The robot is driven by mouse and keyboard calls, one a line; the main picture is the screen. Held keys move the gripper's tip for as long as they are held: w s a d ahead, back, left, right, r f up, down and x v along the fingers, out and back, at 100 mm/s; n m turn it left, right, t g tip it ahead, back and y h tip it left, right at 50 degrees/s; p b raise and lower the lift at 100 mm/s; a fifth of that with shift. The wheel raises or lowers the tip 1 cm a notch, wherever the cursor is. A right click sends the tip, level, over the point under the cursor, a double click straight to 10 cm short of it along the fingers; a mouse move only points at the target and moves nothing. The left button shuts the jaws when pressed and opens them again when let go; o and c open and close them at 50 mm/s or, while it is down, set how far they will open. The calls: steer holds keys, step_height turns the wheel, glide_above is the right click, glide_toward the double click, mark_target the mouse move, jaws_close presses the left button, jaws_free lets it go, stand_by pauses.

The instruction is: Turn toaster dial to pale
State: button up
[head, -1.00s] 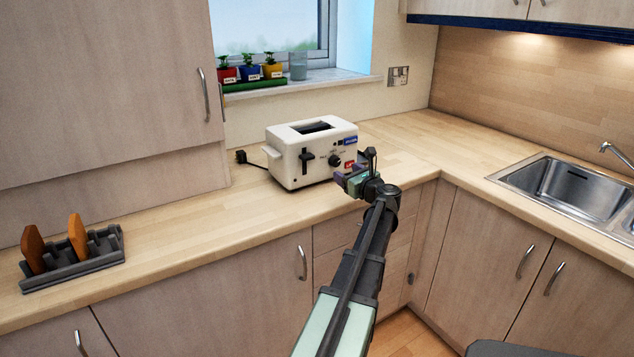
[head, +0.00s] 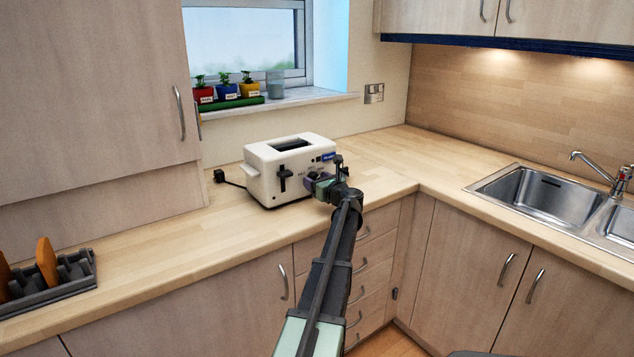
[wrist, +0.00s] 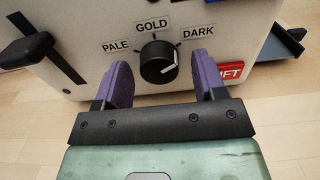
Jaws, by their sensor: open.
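The white toaster (head: 258,182) stands on the counter in the corner under the window. In the wrist view its front panel (wrist: 85,75) carries a black dial (wrist: 157,62) with PALE at left, GOLD above and DARK at right. The dial's white mark is on its right side, the DARK side. My gripper (wrist: 161,62) is open, with one purple finger on each side of the dial. Contact with the dial cannot be told. In the head view my gripper (head: 322,184) is at the toaster's front right and hides the dial.
A black slide lever (wrist: 42,47) is left of the dial, and a red label (wrist: 230,72) is to its right. A rack (head: 70,280) with bread slices is at far left. The sink (head: 545,200) is at right.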

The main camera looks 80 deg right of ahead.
steer(key=c, duration=0.9)
steer(key=shift+n, duration=0.4)
steer(key=n, duration=0.4)
steer(key=shift+n, duration=0.3)
steer(key=n, duration=1.2)
steer(key=shift+r+n, duration=0.1)
steer(key=shift+n, duration=0.2)
steer(key=n, duration=0.7)
